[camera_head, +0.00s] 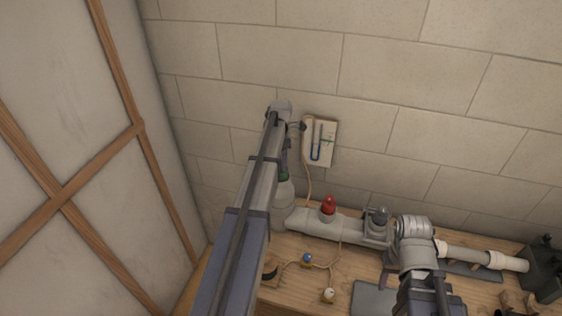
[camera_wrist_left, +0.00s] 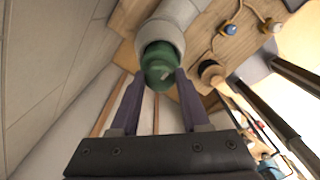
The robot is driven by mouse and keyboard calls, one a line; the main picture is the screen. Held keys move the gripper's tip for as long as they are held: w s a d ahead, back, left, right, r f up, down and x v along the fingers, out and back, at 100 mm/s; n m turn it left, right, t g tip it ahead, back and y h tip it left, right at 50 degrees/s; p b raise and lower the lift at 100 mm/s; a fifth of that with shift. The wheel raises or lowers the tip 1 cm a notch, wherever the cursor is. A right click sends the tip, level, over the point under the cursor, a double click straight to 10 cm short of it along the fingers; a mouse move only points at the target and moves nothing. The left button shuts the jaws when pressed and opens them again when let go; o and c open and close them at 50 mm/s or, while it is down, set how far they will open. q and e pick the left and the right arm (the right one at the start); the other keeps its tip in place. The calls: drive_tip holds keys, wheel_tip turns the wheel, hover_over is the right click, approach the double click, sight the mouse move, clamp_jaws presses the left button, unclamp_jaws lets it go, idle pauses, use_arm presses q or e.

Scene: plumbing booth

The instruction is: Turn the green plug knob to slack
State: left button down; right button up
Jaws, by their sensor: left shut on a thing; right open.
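The green plug knob (camera_wrist_left: 158,68) sits in the mouth of a grey pipe fitting (camera_wrist_left: 162,30) in the left wrist view. My left gripper (camera_wrist_left: 156,82) is shut on it, with one dark finger on each side. In the head view a bit of the green knob (camera_head: 284,176) shows beside my left arm, above the pipe's left end. My left gripper (camera_head: 284,165) is mostly hidden there behind its own arm. My right gripper is open; in the head view my right arm (camera_head: 415,255) is over the right part of the pipe, and its fingertips are hard to make out.
A red knob (camera_head: 328,206) stands on the grey pipe (camera_head: 318,224). A gauge board (camera_head: 320,142) with a blue U-tube hangs on the block wall. Corded blue (camera_head: 307,259) and white (camera_head: 328,295) pieces lie on the wooden bench. A dark vise-like block (camera_head: 544,268) is at the right.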

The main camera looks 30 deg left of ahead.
use_arm(q)
drive_tip(key=shift+n, duration=0.3)
idle(0.4)
drive_tip(key=shift+c, duration=1.8)
unclamp_jaws()
drive_tip(key=shift+r, duration=0.15)
wheel_tip(320, 180, up, 8)
drive_tip(key=p, duration=0.8)
drive_tip(key=shift+f, duration=0.2)
